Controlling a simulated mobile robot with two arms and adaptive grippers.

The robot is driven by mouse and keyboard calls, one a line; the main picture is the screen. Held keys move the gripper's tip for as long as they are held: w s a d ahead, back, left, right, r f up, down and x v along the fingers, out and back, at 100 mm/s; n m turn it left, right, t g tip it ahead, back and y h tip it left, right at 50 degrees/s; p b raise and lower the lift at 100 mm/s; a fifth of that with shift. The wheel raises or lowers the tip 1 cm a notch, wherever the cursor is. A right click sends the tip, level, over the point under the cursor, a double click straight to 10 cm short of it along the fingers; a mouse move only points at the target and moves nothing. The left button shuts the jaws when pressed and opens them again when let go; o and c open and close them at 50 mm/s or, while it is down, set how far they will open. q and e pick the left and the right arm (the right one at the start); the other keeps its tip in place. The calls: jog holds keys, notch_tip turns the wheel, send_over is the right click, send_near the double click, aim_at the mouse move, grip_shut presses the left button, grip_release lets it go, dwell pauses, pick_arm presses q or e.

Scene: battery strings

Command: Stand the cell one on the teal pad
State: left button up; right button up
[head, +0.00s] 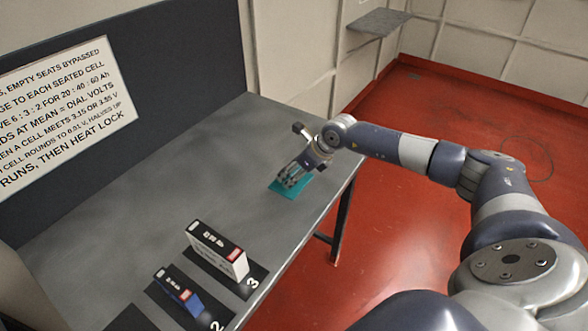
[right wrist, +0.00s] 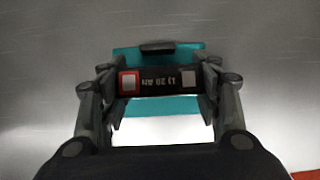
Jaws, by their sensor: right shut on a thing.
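My right gripper (head: 287,181) is at the teal pad (head: 303,188) near the table's right end, pointing down at it. In the right wrist view, its fingers (right wrist: 158,84) are shut on cell one (right wrist: 160,81), from either side. The cell's dark top reads "1) 20 Ah", with a red-framed square at one end and a pale square at the other. The teal pad (right wrist: 180,56) shows behind and below the cell. Whether the cell's base touches the pad is hidden. My left gripper is not in view.
A white cell (head: 218,250) stands on the dark slot marked 3, and a blue cell (head: 177,290) on the slot marked 2. A sign (head: 65,112) hangs on the dark back panel. The grey table (head: 150,205) is clear between the cells and the pad.

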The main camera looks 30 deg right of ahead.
jog(key=o, duration=1.3)
jog(key=shift+c, duration=0.2)
jog(key=b+v, duration=0.2)
jog(key=v, duration=1)
jog(key=shift+b, duration=0.4)
jog(key=shift+r, duration=0.1)
